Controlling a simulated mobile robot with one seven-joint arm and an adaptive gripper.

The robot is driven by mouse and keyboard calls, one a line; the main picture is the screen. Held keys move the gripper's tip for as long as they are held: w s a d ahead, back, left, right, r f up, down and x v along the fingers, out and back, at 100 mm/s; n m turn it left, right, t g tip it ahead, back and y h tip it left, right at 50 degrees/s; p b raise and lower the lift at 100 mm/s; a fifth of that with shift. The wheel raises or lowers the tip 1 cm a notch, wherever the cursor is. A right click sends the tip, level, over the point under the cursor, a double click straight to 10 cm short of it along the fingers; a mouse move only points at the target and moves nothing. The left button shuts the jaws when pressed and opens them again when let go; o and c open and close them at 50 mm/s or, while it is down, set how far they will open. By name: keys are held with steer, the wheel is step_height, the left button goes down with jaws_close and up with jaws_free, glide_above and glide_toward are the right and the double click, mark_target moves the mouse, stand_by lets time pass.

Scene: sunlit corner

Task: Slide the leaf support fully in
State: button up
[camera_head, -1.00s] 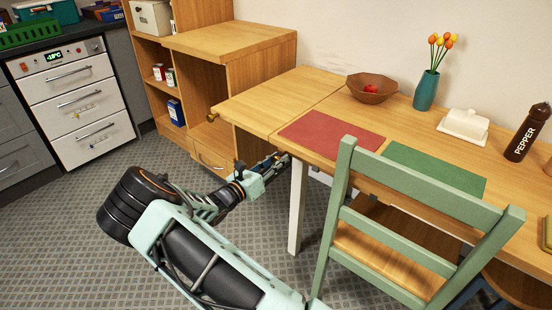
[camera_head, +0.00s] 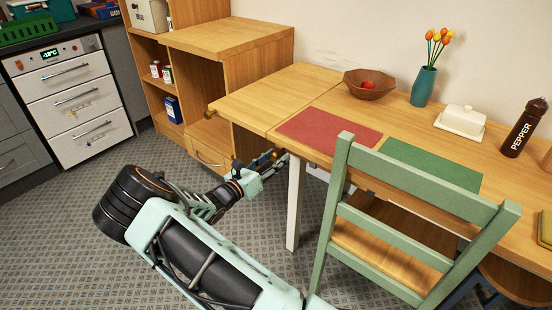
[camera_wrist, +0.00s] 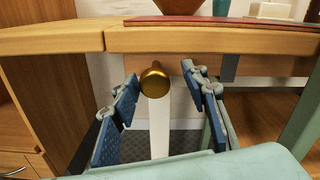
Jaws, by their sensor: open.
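The leaf support shows as a round brass knob (camera_wrist: 155,80) under the table's front edge, just right of the leaf seam in the wrist view. It also shows as a small brass spot in the head view (camera_head: 274,153). My gripper (camera_wrist: 163,92) is open, with one blue-padded finger on each side of the knob and a gap on both sides. In the head view my gripper (camera_head: 258,162) is below the table edge near the front leg. The table leaf (camera_head: 262,97) is level with the main top (camera_head: 330,112). The support's shaft is hidden behind the knob.
A white table leg (camera_head: 294,205) stands behind the knob. A green chair (camera_head: 420,187) is close on the right. A wooden shelf unit (camera_head: 228,38) stands left of the leaf. Floor is clear at left.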

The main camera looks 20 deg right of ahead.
steer(key=v, duration=1.1)
steer(key=shift+s+a, duration=0.2)
steer(key=shift+a, duration=0.05)
